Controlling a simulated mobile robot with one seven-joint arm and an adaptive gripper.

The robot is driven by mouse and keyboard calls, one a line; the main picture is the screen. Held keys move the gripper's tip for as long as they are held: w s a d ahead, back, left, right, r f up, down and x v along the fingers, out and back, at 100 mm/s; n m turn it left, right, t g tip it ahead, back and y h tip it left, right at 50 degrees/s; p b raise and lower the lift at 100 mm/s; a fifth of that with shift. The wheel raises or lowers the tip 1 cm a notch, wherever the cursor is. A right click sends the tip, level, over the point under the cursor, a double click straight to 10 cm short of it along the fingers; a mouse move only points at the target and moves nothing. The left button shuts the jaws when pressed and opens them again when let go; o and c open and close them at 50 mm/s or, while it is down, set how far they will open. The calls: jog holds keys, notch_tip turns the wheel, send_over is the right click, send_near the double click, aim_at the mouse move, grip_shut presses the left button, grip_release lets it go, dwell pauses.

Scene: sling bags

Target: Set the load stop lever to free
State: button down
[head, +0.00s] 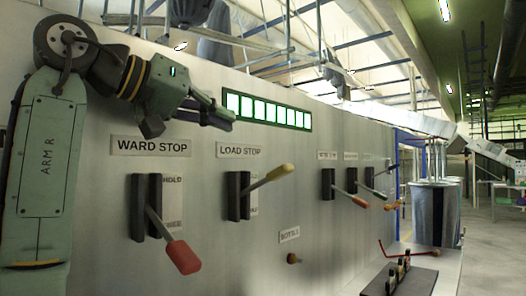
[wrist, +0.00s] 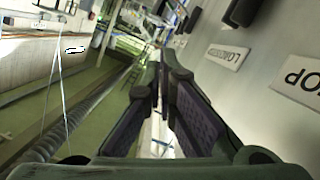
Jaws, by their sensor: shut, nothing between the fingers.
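The load stop lever (head: 262,182) is a grey rod with a yellow knob, sticking out of a dark slotted block below the LOAD STOP sign (head: 241,151). The lever tilts up and to the right. The plate beside its slot is mostly hidden by the lever, and its wording is unreadable. My gripper (head: 226,118) is shut and empty, in front of the panel, above the LOAD STOP sign and clear of the lever. In the wrist view my gripper's fingers (wrist: 163,75) are together, with the LOAD STOP sign (wrist: 228,55) to their right.
The ward stop lever (head: 172,240), with a red handle, points down to the left of the load stop lever. Several smaller levers (head: 345,193) stand farther right. A knob (head: 293,258) sits below. A dark rack (head: 400,275) stands on the ledge at lower right.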

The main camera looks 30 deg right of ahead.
jog(key=p, duration=0.3)
send_over(261, 182)
jog(key=s, duration=0.2)
notch_tip(261, 182, down, 2)
jog(key=shift+s+a+f, duration=0.1)
jog(key=shift+s+f, duration=0.15)
jog(key=shift+f, duration=0.4)
jog(key=shift+s+f, duration=0.3)
jog(key=shift+f, duration=0.3)
jog(key=shift+s+a+f, duration=0.1)
jog(key=shift+s+f, duration=0.15)
jog(key=shift+f, duration=0.4)
jog(key=shift+s+f+b, duration=0.15)
jog(key=shift+f+b, duration=0.05)
jog(key=shift+b, duration=0.2)
